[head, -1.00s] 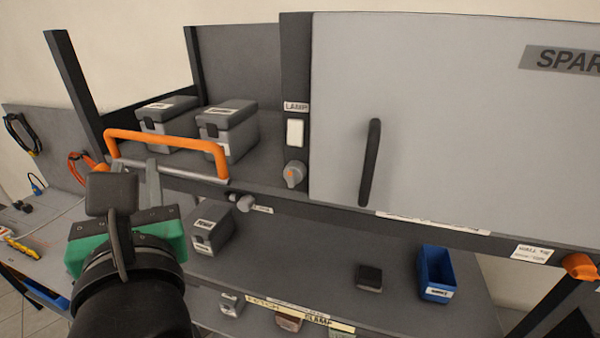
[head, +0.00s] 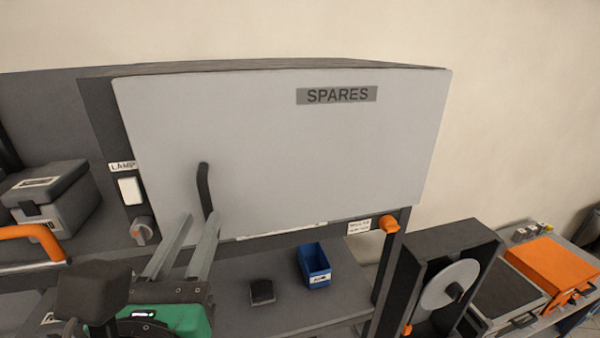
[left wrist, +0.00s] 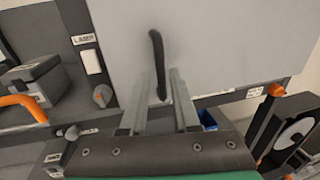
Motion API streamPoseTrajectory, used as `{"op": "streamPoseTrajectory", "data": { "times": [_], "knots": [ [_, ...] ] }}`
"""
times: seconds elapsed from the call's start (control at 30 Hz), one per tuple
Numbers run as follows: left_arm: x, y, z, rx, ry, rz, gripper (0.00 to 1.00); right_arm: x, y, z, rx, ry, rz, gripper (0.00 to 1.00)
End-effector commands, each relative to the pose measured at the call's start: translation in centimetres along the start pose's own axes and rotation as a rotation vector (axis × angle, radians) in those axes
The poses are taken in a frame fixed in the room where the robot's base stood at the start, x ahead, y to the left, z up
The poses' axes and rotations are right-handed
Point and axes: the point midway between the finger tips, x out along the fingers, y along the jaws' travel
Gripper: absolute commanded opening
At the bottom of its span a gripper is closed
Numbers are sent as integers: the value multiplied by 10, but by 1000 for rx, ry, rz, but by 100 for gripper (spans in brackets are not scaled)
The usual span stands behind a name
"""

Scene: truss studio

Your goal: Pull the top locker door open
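The locker door (head: 290,150) is a large pale grey panel labelled SPARES; it looks closed. Its black, upright bar handle (head: 204,188) is at the door's lower left. My left gripper (head: 199,220) is open, its two grey fingers pointing up at the handle's lower end. In the left wrist view the handle (left wrist: 158,50) shows between the open fingers (left wrist: 163,72). I cannot tell whether the fingertips reach around it or are still short of it; no contact is clear. My right gripper is not in view.
Left of the door are a white LAMP switch (head: 130,190), a knob (head: 142,230), a grey case (head: 50,200) and an orange rail (head: 35,235). Below are a blue bin (head: 314,265) and a small black block (head: 262,291). A spool stand (head: 435,270) stands right.

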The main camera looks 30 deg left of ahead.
Motion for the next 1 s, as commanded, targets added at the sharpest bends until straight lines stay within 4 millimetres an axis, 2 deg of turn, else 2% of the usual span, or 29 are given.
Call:
{"op": "streamPoseTrajectory", "data": {
  "times": [0.1,0.23,0.57,0.73,0.77,1.0],
  "knots": [
    [25,2,-1,2,3,4,30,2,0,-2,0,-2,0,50],
    [42,0,-1,1,0,2,30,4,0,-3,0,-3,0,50],
    [49,0,-1,-3,-2,-2,30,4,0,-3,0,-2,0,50],
    [49,0,-1,-3,-2,-1,3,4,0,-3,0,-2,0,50],
    [49,0,-1,-3,-2,-1,0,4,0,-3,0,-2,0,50],
    [49,0,-1,-3,-2,-1,0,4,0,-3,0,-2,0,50]
  ]
}}
